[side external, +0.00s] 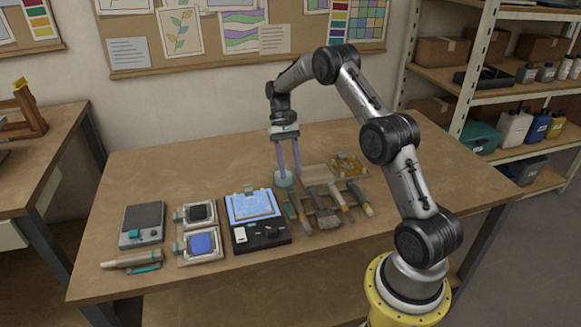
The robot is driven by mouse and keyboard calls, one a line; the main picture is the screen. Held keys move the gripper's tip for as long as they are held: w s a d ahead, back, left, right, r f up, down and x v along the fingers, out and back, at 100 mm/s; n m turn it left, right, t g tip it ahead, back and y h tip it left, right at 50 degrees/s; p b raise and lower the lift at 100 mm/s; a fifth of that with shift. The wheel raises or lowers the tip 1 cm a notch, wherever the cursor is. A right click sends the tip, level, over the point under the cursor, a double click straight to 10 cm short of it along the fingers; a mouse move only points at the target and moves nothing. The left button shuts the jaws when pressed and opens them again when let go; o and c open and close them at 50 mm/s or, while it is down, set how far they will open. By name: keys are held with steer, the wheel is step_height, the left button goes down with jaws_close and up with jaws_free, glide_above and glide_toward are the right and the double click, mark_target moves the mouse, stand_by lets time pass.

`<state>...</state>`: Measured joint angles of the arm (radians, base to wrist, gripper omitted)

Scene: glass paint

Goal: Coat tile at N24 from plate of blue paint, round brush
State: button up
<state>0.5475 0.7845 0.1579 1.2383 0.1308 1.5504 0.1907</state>
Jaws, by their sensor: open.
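My gripper (288,174) is open, with its two long purple fingers pointing down at the back of the work area. A small teal pot (282,180) is at its fingertips; I cannot tell whether they touch it. The plate of blue paint (203,244) lies at the front left, in a pale frame. A lit blue panel (250,205), perhaps holding the glass tiles, sits on a black unit left of my gripper. The N24 label is too small to read. Several brush-like tools (335,200) lie on a rack right of the panel; I cannot tell which is the round brush.
A second plate with black paint (201,212) sits behind the blue one. A grey device (142,224) and a light-handled tool (132,260) lie at the left. An amber tray (348,165) is at the back right. The table's back left is clear.

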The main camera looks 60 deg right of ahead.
mark_target(295, 198)
steer(key=shift+d+f+x, duration=0.1)
steer(key=shift+d+x, duration=0.05)
steer(key=shift+x, duration=1.85)
steer(key=shift+d+f+x, duration=0.1)
steer(key=shift+d+x, duration=0.05)
steer(key=shift+x, duration=1.9)
steer(key=shift+w, duration=0.15)
jaws_close()
steer(key=shift+r, duration=0.15)
steer(key=shift+r, duration=3.4)
